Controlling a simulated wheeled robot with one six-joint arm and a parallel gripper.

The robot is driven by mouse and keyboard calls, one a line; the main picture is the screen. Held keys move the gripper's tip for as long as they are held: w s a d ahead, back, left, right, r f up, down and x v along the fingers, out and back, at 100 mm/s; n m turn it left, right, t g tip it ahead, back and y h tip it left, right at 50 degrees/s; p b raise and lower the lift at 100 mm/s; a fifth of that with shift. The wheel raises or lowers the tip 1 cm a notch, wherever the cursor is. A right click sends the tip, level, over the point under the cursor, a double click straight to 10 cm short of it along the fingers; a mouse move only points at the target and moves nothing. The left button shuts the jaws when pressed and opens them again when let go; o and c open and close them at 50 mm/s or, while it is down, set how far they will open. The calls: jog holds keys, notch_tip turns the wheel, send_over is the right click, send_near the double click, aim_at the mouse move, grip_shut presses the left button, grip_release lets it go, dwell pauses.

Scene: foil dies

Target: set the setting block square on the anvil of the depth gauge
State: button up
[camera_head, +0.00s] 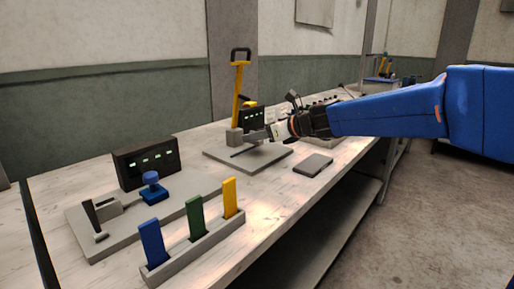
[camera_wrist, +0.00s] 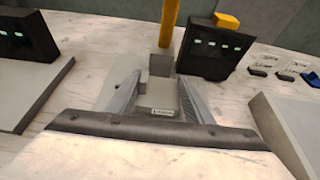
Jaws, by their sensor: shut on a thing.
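My gripper (camera_head: 262,134) reaches in from the right, over the grey base plate (camera_head: 242,161) of the depth gauge. The gauge has a yellow column (camera_head: 239,90) with a dark handle and a grey block (camera_head: 234,138) at its foot. In the wrist view my gripper (camera_wrist: 160,86) has its two grey fingers closed on a pale grey block with a small label, the setting block (camera_wrist: 156,101). The column's foot block (camera_wrist: 160,66) is just beyond it. The held block is not clear in the head view. Whether it touches the anvil or hangs above it I cannot tell.
A dark display box (camera_wrist: 208,50) stands right behind the gauge. On the left are another display (camera_head: 147,162), a blue-knobbed fixture (camera_head: 152,188) and a rack (camera_head: 197,243) with blue, green and yellow tabs. A flat grey plate (camera_head: 313,165) lies near the bench's front edge.

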aim_at(258, 153)
jog(key=shift+d+f, duration=0.1)
jog(key=shift+f, duration=1.85)
jog(key=shift+f, duration=0.1)
jog(key=o, duration=1.4)
jog(key=v, duration=1.2)
